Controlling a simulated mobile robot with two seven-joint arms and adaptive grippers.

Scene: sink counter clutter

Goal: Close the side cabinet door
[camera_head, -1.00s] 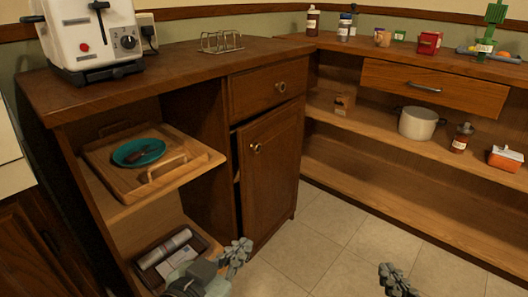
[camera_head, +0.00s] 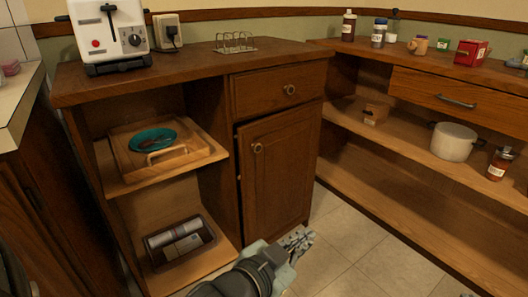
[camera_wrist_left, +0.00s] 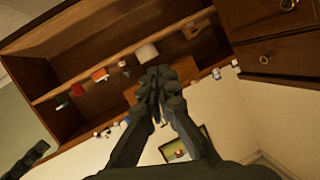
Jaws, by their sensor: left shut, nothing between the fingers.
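The side cabinet door (camera_head: 283,180) is a brown wooden panel with a round knob, below a small drawer (camera_head: 282,92). A thin dark gap shows along its left edge, so it looks slightly ajar. My left gripper (camera_head: 303,240) is shut and empty, low in front of the door's lower right corner. I cannot tell whether it touches the door. In the left wrist view its fingers (camera_wrist_left: 160,92) are together, and part of the door (camera_wrist_left: 262,15) shows at the upper right. Only a dark sliver, possibly my right gripper (camera_head: 468,294), shows at the bottom edge.
Open shelves left of the door hold a wooden tray (camera_head: 113,160) with a teal plate and a dark bin (camera_head: 209,238). A toaster (camera_head: 109,35) stands on the counter. Shelving with a white pot (camera_head: 454,142) is at right. The tiled floor (camera_head: 350,240) is clear.

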